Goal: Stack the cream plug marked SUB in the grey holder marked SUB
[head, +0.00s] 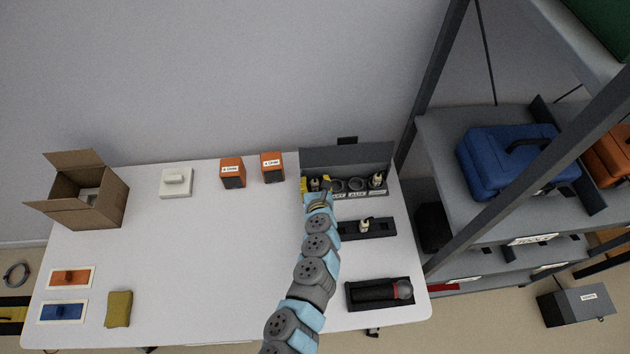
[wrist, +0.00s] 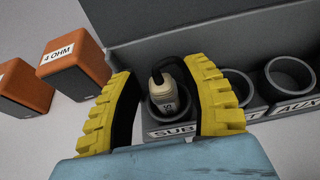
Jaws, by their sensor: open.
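The cream plug (wrist: 163,95) with a black cable loop stands upright in the left ring of the grey holder row, above the SUB label (wrist: 172,132). The marking on the plug is small and only partly readable. In the head view the plug (head: 314,185) shows between the yellow fingers. My gripper (wrist: 162,72) is open, with one yellow finger on each side of the plug and gaps between them. In the head view my gripper (head: 316,182) is over the left end of the holder row. My fingers and wrist hide part of the SUB holder.
An empty ring (wrist: 235,88) and an empty AUX ring (wrist: 290,78) are right of SUB. Another plug (head: 376,180) stands at the right end. A dark tray (head: 345,234) holds a further plug. Two orange speakers (head: 232,172) stand left. The white table's middle is clear.

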